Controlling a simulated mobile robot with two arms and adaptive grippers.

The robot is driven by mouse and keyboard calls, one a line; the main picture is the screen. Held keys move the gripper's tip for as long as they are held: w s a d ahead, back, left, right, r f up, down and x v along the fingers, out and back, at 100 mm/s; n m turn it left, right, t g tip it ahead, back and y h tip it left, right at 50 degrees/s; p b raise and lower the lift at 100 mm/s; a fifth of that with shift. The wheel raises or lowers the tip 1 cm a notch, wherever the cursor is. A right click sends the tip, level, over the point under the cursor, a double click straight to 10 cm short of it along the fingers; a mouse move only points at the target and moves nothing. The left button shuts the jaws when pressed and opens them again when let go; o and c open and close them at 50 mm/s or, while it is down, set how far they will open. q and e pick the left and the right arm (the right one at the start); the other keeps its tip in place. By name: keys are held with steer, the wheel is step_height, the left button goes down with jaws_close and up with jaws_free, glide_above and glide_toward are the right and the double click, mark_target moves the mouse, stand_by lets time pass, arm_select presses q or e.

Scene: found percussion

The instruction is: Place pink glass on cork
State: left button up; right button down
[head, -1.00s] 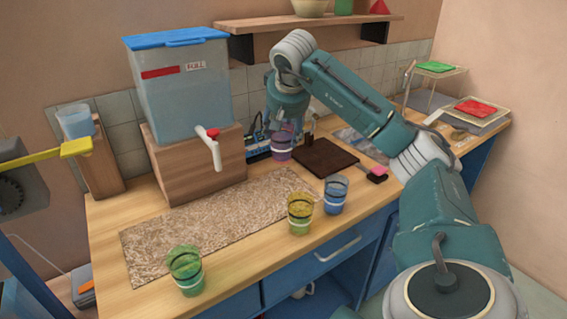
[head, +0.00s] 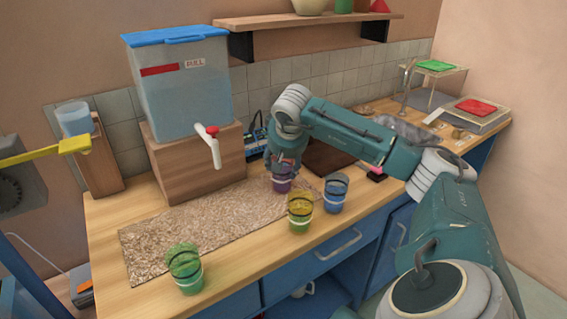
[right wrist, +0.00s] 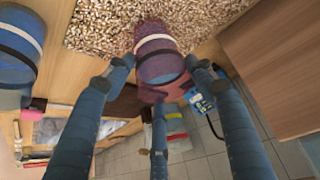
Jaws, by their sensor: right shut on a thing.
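The pink glass (head: 283,184), purple-pink with pale and dark bands, is held in my right gripper (head: 284,163). It is at the right end of the speckled cork mat (head: 190,223). In the right wrist view the fingers are on both sides of the glass (right wrist: 160,60), and the cork (right wrist: 105,22) lies behind its far end. I cannot tell whether its base touches the cork. The gripper hides the glass's upper part in the head view.
A yellow glass (head: 300,212) and a blue glass (head: 335,194) stand close to the right. A green glass (head: 185,269) stands at the front left. A water tank (head: 182,95) on a wooden block (head: 195,165) with a tap stands behind the cork. The cork's middle is clear.

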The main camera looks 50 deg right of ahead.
steer(key=c, duration=0.7)
jaws_free()
steer(key=shift+f, duration=0.1)
steer(key=shift+s+a+r, duration=0.1)
steer(key=shift+r, duration=0.25)
steer(key=v, duration=1.1)
steer(key=shift+a+r, duration=0.15)
steer(key=shift+r, duration=0.1)
steer(key=shift+s+f, duration=0.1)
steer(key=shift+s, duration=0.05)
